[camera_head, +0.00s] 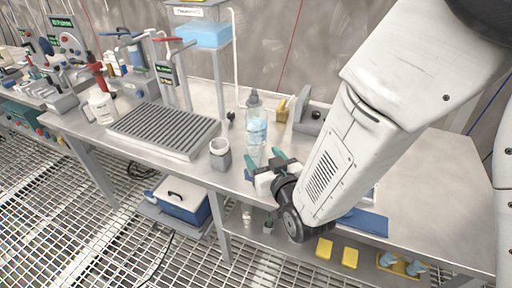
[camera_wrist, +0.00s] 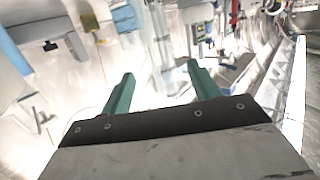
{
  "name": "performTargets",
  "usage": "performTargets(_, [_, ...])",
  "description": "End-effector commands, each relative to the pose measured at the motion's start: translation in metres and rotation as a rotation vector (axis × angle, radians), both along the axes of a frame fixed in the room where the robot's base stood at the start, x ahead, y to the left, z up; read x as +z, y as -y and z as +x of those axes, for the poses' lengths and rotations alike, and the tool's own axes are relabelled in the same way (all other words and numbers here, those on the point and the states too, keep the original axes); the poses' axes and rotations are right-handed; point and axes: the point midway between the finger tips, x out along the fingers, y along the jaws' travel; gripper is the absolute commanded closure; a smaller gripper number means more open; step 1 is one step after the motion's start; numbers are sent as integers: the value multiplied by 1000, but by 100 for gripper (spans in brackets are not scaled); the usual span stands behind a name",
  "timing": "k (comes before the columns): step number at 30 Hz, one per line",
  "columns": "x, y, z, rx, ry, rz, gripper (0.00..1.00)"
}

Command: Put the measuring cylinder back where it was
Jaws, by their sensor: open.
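A tall clear vessel (camera_head: 256,128) with a grey top and pale blue in it stands upright on the steel bench. It looks like the measuring cylinder, but its marks are too small to read. My gripper (camera_head: 265,163) is just in front of it, low over the bench's front part, with its green fingers apart. In the wrist view my gripper (camera_wrist: 160,72) is open, with nothing held between the fingers. A clear upright shape (camera_wrist: 160,38) shows beyond the fingertips, washed out by glare. I cannot tell whether the fingers touch it.
A grey cup (camera_head: 220,154) stands left of the vessel, beside a ribbed grey tray (camera_head: 165,130). A yellow block (camera_head: 281,110) and a grey fixture (camera_head: 311,118) are behind it to the right. A blue mat (camera_head: 362,222) lies at the front edge. My arm covers much of the right side.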

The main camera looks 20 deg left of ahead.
Motion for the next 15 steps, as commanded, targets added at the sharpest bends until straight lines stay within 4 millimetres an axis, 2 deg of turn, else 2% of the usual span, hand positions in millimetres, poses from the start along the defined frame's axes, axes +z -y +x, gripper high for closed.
performTargets(6, [4, 17, -21, 1, 0, 0, 39])
performTargets(15, [5, 21, -25, 0, -1, -1, 39])
